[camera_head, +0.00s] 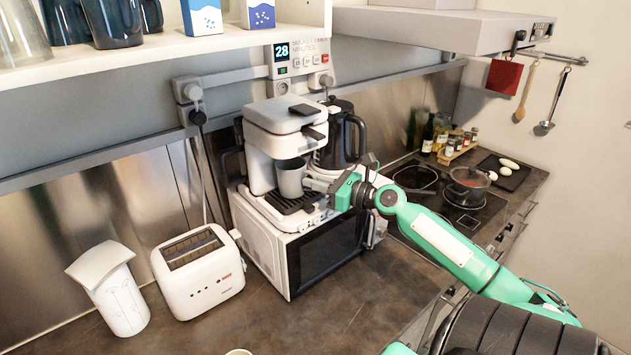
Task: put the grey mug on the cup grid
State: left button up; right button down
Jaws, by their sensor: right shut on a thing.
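The grey mug (291,177) is upright at the front of the white coffee machine (283,125), under its spout head. The cup grid (294,203) is the dark slatted tray at the machine's base, just below the mug. I cannot tell whether the mug's bottom touches the grid. My right gripper (316,184) reaches in from the right and is shut on the mug at its right side. Its fingertips are small and partly hidden against the machine. My left gripper is not in view.
The coffee machine stands on a microwave (327,247). A black kettle (343,137) stands close behind my right gripper. A toaster (198,271) and a white container (110,288) stand to the left. A shelf (180,45) hangs above. A pot (467,186) sits on the hob.

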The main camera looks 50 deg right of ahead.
jog(key=shift+f, duration=0.1)
jog(key=c, duration=1.5)
grip_release()
jog(key=shift+s, duration=0.3)
jog(key=shift+b+v, duration=1.95)
jog(key=shift+v, duration=3.8)
